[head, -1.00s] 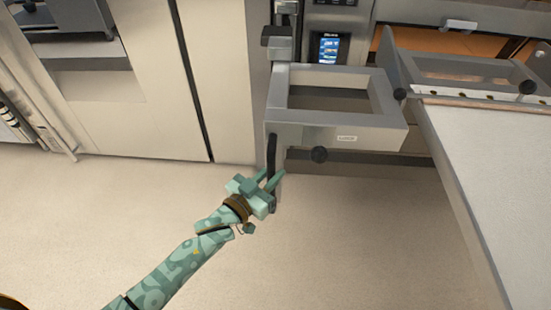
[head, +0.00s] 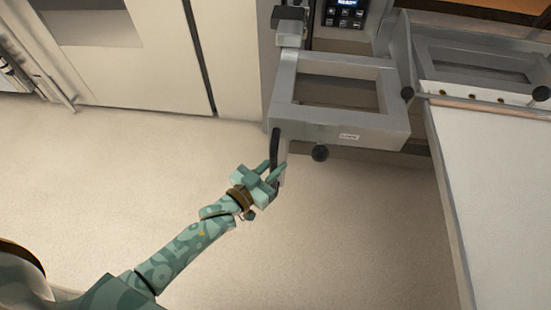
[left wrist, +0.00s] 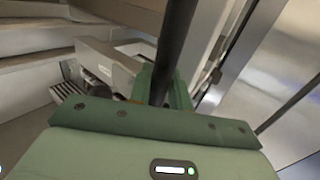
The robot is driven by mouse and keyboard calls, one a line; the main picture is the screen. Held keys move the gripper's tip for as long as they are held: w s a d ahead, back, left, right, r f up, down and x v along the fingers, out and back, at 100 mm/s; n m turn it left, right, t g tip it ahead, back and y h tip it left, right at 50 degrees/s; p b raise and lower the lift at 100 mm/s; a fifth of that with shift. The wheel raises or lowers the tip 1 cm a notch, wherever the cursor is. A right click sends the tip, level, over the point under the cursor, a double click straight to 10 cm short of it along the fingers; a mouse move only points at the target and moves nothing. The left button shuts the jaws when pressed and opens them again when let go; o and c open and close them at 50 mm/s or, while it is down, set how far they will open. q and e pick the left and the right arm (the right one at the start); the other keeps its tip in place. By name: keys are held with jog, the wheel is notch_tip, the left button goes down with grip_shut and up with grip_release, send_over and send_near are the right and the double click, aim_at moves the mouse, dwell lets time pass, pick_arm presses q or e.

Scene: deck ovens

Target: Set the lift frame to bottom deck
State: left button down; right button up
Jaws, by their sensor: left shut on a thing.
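The lift frame (head: 385,128) is a grey metal frame with a rectangular opening, in the upper middle of the head view. It stands out from the oven front, above the floor. A black upright handle (head: 274,147) is at its front left corner. My left gripper (head: 270,174) is shut on this handle near its lower end. In the left wrist view the handle (left wrist: 176,45) runs as a dark bar between my left fingers (left wrist: 165,88), with part of the grey frame (left wrist: 108,60) behind. The fingers hide the handle's lower part. My right gripper is not in view.
A wide white loading surface (head: 495,175) extends along the right, beside the frame. Black knobs (head: 320,153) stick out near it. The oven control panel (head: 345,13) is at the top. Pale cabinet doors (head: 150,60) stand at the left. The floor (head: 350,230) below is clear.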

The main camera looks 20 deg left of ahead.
pick_arm(q)
jog(key=shift+w+r, duration=0.1)
jog(key=shift+r, duration=0.3)
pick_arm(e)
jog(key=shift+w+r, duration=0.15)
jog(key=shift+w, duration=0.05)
pick_arm(q)
jog(key=c, duration=1.3)
grip_release()
jog(key=shift+c, duration=0.2)
